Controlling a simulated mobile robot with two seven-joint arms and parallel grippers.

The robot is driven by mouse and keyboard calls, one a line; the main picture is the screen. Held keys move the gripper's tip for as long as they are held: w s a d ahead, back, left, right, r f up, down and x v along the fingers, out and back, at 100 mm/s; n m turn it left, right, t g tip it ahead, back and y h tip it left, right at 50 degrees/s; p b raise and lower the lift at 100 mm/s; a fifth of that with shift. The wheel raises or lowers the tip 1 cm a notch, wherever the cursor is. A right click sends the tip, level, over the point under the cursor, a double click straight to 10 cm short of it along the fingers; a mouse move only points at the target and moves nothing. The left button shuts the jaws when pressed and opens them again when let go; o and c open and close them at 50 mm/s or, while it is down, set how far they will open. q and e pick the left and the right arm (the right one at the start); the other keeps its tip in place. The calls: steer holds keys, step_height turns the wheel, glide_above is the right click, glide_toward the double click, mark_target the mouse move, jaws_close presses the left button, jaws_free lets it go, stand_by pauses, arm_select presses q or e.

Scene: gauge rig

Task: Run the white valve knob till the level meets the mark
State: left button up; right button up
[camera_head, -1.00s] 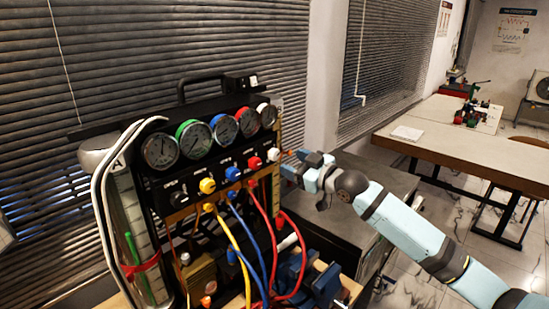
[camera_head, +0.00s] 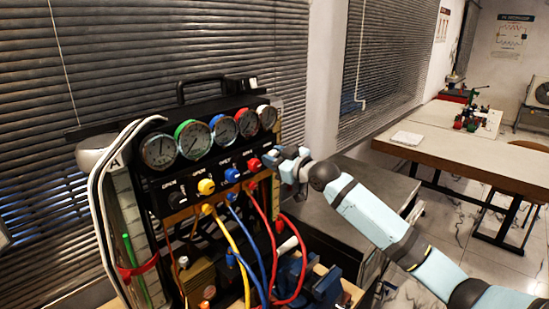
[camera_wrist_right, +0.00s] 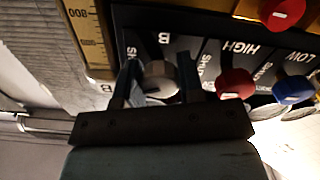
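The white valve knob (camera_wrist_right: 160,79) shows in the right wrist view, between the two fingertips of my right gripper (camera_wrist_right: 158,82). The fingers sit close on either side of it; I cannot tell whether they press on it. In the head view my right gripper (camera_head: 274,160) covers the knob at the right end of the valve row. A yellow scale (camera_wrist_right: 88,38) with a tube shows beside the panel in the wrist view. I cannot make out the level or its mark. My left gripper is not in view.
Beside the white knob are a red knob (camera_head: 253,164), a blue knob (camera_head: 232,174) and a yellow knob (camera_head: 206,186). Several gauges (camera_head: 193,138) line the panel above. Yellow, blue and red hoses (camera_head: 265,220) hang in front. A table (camera_head: 470,165) stands behind at right.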

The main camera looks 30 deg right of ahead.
steer(key=shift+c, duration=1)
arm_select(q)
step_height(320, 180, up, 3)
steer(key=p, duration=0.3)
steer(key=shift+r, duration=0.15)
arm_select(e)
steer(key=m, duration=0.3)
steer(key=shift+r, duration=0.25)
arm_select(q)
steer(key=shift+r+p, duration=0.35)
steer(key=shift+p, duration=0.1)
arm_select(e)
steer(key=shift+f+m, duration=0.1)
steer(key=shift+m, duration=0.7)
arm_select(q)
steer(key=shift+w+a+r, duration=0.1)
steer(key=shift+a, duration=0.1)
arm_select(e)
steer(key=shift+f+m, duration=0.15)
steer(key=shift+m, duration=0.25)
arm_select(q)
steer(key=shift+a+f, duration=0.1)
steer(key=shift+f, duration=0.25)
arm_select(e)
steer(key=o, duration=0.9)
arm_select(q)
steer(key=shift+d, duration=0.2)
